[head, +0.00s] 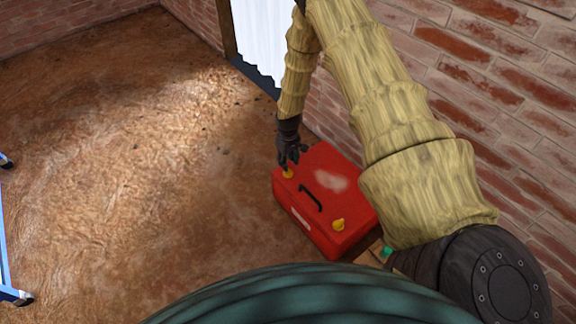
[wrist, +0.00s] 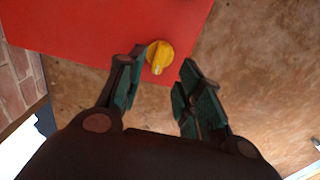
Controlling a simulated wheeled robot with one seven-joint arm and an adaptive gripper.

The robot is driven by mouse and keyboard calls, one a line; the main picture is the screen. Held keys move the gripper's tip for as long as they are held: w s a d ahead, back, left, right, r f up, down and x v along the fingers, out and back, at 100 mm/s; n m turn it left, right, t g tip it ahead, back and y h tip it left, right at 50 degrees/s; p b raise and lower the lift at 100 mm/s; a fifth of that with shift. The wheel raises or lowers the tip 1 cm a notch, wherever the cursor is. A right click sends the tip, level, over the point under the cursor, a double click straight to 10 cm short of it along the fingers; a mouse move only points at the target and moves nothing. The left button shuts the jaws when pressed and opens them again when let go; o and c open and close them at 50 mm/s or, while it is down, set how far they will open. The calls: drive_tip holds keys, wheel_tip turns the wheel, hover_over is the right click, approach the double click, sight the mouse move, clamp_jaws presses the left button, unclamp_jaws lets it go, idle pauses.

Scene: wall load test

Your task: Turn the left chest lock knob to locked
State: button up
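The red chest (head: 345,205) sits by the brick wall, with a black handle (head: 312,197) on its lid. The left yellow lock knob (head: 288,174) is at the lid's far-left end in the head view. The right yellow knob (head: 338,225) is at the near end. My gripper (head: 289,164) is directly above the left knob. In the wrist view my gripper (wrist: 163,62) is open, with its fingers on either side of the left knob (wrist: 160,57). The knob's raised grip points down toward the chest's edge. I cannot tell whether a finger touches it.
The brick wall (head: 480,90) runs close along the chest's right side. A blue metal frame (head: 5,245) stands at the far left. The brown floor (head: 130,170) left of the chest is clear.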

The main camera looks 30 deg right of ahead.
wheel_tip(320, 180, up, 7)
drive_tip(key=shift+f, duration=0.2)
idle(0.6)
drive_tip(key=s+a+f, duration=0.4)
drive_tip(key=s+a, duration=0.4)
drive_tip(key=s, duration=0.2)
drive_tip(key=s+a+f, duration=0.4)
drive_tip(key=s+a, duration=0.3)
drive_tip(key=s, duration=0.4)
drive_tip(key=s+a+r+m, duration=0.1)
drive_tip(key=s+a+r, duration=0.15)
drive_tip(key=s, duration=0.65)
drive_tip(key=s+a+r, duration=0.1)
drive_tip(key=s+a, duration=0.2)
drive_tip(key=s, duration=0.7)
wheel_tip(320, 180, up, 21)
drive_tip(key=p, duration=2.1)
drive_tip(key=shift+w, duration=0.35)
